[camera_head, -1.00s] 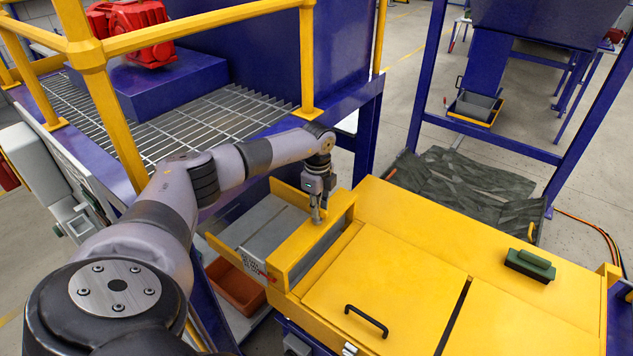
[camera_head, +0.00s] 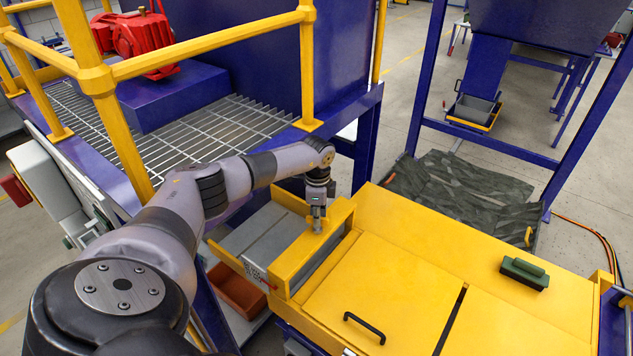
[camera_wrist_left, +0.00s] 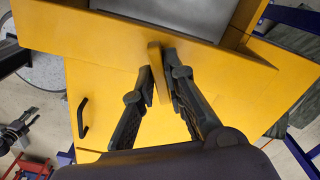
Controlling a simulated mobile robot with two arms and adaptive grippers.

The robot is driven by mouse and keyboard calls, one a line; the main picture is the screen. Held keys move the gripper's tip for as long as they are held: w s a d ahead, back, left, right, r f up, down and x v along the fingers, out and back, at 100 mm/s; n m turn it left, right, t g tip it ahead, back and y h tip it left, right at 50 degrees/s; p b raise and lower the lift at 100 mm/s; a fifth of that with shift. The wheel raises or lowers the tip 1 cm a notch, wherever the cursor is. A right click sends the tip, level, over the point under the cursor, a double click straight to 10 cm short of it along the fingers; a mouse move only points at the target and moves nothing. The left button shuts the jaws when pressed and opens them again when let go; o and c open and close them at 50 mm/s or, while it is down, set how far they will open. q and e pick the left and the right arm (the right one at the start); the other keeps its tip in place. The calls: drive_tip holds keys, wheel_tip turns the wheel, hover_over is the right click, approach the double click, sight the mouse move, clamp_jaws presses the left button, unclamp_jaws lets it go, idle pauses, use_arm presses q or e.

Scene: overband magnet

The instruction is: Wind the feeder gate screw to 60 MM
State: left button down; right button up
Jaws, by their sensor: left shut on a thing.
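My left gripper (camera_head: 317,222) points down at the yellow crossbeam (camera_head: 312,240) over the grey feeder trough (camera_head: 262,226). In the left wrist view its two fingers (camera_wrist_left: 160,72) are shut on a narrow yellow bar-like part (camera_wrist_left: 159,85), which looks like the screw's handle. The screw itself is hidden beneath it. A small white scale plate (camera_head: 254,270) with a red pointer sits on the near side of the feeder. Its marks are too small to read. My right gripper is not in view.
A yellow cover with a black handle (camera_head: 365,328) lies right of the feeder, with a green block (camera_head: 525,272) on it. A yellow guard rail (camera_head: 215,45) and grating (camera_head: 215,133) stand at the left. An orange-brown bin (camera_head: 236,290) is below.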

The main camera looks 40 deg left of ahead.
use_arm(q)
drive_tip(key=shift+r+n+p, duration=0.2)
drive_tip(key=shift+n+p, duration=0.5)
drive_tip(key=shift+p, duration=0.05)
drive_tip(key=shift+n+p, duration=1)
drive_tip(key=shift+n, duration=0.1)
drive_tip(key=shift+w+f+n+p, duration=0.15)
drive_tip(key=shift+n+p, duration=0.15)
drive_tip(key=shift+n, duration=0.3)
drive_tip(key=shift+n+p, duration=0.5)
drive_tip(key=shift+p, duration=0.1)
drive_tip(key=n+p, duration=0.2)
drive_tip(key=n, duration=0.1)
drive_tip(key=shift+n+p, duration=0.4)
